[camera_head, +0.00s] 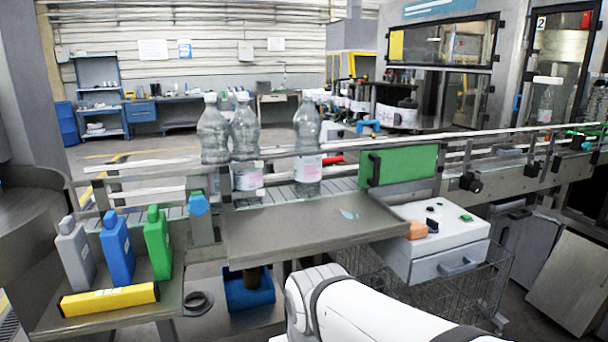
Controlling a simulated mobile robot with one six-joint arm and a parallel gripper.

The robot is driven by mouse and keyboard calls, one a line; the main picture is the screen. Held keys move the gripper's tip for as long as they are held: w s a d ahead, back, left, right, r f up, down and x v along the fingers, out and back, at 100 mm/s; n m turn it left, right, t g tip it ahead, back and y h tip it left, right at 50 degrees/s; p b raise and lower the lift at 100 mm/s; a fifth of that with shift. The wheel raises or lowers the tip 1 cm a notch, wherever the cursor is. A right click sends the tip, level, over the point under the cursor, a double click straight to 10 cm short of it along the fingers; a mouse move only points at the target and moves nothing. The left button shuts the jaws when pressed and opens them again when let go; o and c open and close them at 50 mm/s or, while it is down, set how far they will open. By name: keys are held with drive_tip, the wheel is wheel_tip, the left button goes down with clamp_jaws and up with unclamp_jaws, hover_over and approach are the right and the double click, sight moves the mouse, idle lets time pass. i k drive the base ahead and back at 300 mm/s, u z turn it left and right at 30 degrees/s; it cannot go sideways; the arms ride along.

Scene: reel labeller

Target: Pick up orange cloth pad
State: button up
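A small orange block-like piece (416,229), which looks like the orange cloth pad, lies at the left edge of the white control box (457,252), beside the right end of the metal tray. A small black part sits against its right side. My white arm crosses the bottom middle of the picture, in front of and below the tray. My gripper is not in view, so I cannot tell its state.
Grey, blue (117,250) and green containers and a yellow bar (110,299) sit on the left shelf. A wire basket (440,290) is below.

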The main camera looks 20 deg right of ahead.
sight(418, 230)
drive_tip(key=u, duration=1.8)
drive_tip(key=k, duration=1.15)
drive_tip(key=z, duration=1.9)
drive_tip(key=i, duration=0.9)
drive_tip(key=u, duration=0.05)
